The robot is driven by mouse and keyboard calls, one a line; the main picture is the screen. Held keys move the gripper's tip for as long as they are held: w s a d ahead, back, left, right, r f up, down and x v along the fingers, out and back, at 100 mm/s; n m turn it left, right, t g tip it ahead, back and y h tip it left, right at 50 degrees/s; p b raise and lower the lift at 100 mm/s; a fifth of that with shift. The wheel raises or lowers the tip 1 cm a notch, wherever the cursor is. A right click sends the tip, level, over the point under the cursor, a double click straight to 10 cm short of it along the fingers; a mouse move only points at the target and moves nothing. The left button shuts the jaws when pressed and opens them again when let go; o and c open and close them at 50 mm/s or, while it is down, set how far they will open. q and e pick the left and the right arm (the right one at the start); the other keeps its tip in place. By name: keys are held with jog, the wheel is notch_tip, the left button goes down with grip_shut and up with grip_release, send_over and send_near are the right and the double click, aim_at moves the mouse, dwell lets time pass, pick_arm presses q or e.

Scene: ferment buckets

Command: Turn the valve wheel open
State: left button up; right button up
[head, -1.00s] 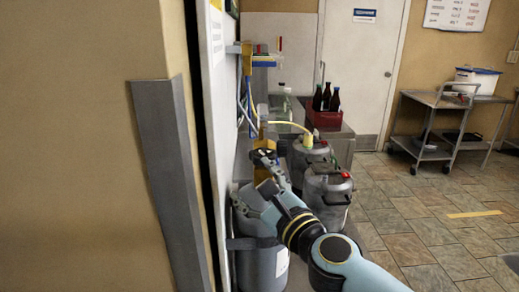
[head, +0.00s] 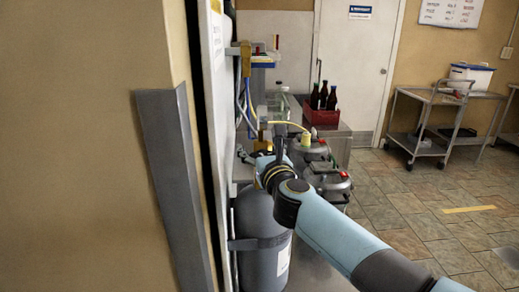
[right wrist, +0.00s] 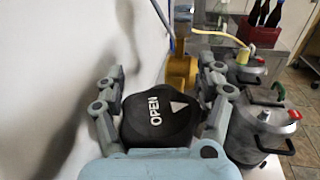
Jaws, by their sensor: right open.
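The valve wheel (right wrist: 158,120) is a black knob marked "OPEN" with a white arrow, seen in the right wrist view. My right gripper (right wrist: 163,72) is open, with one finger on the left and one on the right of the wheel. Whether either finger touches it, I cannot tell. In the head view my right gripper (head: 263,150) is above the grey gas cylinder (head: 258,215), close to the wall, and the wheel is hidden there. My left gripper is not in view.
The white wall (right wrist: 60,80) is close on the left. Lidded metal buckets (right wrist: 262,125) stand close on the right. A yellow-brass fitting (right wrist: 181,72) is just beyond the wheel. A red crate of bottles (head: 321,116) stands farther back. Floor to the right is open.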

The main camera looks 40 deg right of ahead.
jog(key=c, duration=0.9)
jog(key=shift+w+f, duration=0.1)
jog(key=shift+f, duration=0.05)
jog(key=c, duration=0.6)
